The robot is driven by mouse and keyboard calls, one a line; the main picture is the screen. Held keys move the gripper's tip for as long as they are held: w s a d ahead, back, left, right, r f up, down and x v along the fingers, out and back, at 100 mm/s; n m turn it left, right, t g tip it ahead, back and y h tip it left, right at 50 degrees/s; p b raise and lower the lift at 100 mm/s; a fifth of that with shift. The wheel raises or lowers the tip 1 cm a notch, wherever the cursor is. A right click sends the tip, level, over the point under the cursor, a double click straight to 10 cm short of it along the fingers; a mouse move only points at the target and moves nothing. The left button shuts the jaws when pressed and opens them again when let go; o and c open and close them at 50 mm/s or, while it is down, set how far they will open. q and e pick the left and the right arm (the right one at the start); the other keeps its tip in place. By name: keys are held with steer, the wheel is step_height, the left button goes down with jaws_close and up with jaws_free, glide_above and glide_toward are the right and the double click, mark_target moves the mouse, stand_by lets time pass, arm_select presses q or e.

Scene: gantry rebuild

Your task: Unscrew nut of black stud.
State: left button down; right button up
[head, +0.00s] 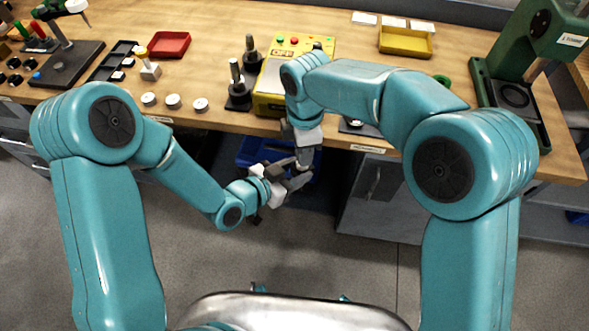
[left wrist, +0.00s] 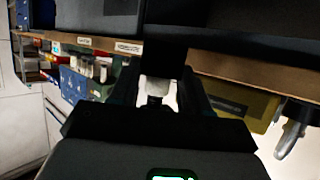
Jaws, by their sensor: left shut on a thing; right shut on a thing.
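My left gripper (head: 300,180) and my right gripper (head: 305,155) meet in front of the bench's front edge. The right one points down from above and the left one reaches in from the left. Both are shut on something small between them. The jaws hide most of it, and I cannot tell stud from nut. In the left wrist view, a dark upright shape (left wrist: 165,45) rises just beyond my left gripper (left wrist: 158,88). Two black stands with upright posts, one nearer (head: 238,88) and one behind (head: 252,52), stand on the bench; I see no nut clearly.
A yellow box with buttons (head: 270,80) stands on the bench (head: 210,75) behind my right arm. A blue bin (head: 252,152) lies below the bench edge. White round pieces (head: 173,101), a red tray (head: 169,44), a yellow tray (head: 405,42) and a green press (head: 510,75) are on the bench.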

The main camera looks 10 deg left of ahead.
steer(key=shift+d, duration=0.1)
steer(key=o, duration=1.8)
steer(key=m, duration=1.7)
steer(key=shift+m, duration=0.4)
steer(key=m, duration=0.6)
